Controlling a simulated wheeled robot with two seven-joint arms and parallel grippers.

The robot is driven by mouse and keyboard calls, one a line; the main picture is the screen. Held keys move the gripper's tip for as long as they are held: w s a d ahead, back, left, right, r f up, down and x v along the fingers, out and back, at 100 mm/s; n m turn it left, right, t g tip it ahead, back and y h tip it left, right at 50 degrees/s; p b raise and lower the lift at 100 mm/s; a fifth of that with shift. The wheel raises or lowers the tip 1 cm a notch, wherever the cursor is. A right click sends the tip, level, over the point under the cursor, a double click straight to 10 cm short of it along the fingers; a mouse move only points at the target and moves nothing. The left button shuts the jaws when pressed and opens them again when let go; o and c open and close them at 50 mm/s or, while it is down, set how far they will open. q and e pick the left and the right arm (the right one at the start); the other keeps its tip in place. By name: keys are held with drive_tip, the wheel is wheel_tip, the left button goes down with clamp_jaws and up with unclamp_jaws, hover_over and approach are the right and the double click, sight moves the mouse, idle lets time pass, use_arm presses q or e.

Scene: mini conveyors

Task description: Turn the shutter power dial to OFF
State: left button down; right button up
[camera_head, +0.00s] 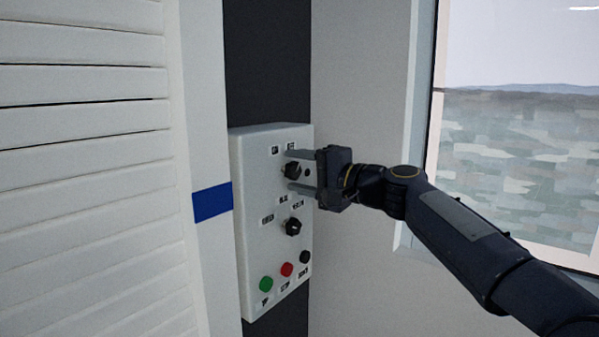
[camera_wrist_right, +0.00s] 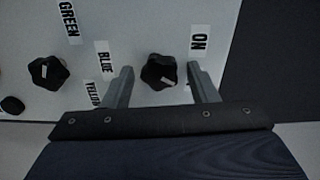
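The upper black dial (camera_head: 292,170) is on a white control box (camera_head: 252,185), with two small labels above it. In the right wrist view this dial (camera_wrist_right: 160,70) has a white mark and an ON label (camera_wrist_right: 200,42) beside it. No OFF label is readable; the gripper may hide it. My right gripper (camera_head: 292,171) is open, with one finger above the dial and one below. In the wrist view its fingertips (camera_wrist_right: 161,76) stand apart on either side of the dial, with gaps visible. My left gripper is not in view.
A lower dial (camera_head: 293,227) has GREEN, BLUE and YELLOW labels (camera_wrist_right: 103,60) around it. Green (camera_head: 266,284), red (camera_head: 287,269) and black (camera_head: 305,257) buttons sit below. A white louvred shutter (camera_head: 85,170) is at the left, a window (camera_head: 520,130) at the right.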

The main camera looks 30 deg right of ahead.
drive_tip(key=b+v, duration=0.2)
drive_tip(key=v, duration=0.5)
drive_tip(key=shift+s, duration=0.35)
drive_tip(key=shift+d, duration=0.1)
drive_tip(key=s+a+f+n+g+h, duration=0.1)
drive_tip(key=s+a+f+n+g, duration=0.2)
drive_tip(key=f, duration=0.9)
drive_tip(key=s+a+f+n+g+h, duration=0.1)
drive_tip(key=s+a+f+n+g, duration=0.3)
drive_tip(key=s+a+f, duration=0.3)
drive_tip(key=s+a+f+n+g+h, duration=0.1)
drive_tip(key=s+a+f+n+g, duration=0.3)
drive_tip(key=s+f, duration=0.8)
wheel_tip(320, 180, down, 7)
drive_tip(key=shift+a+r, duration=0.2)
drive_tip(key=shift+a, duration=0.25)
drive_tip(key=shift+s, duration=0.1)
idle(0.4)
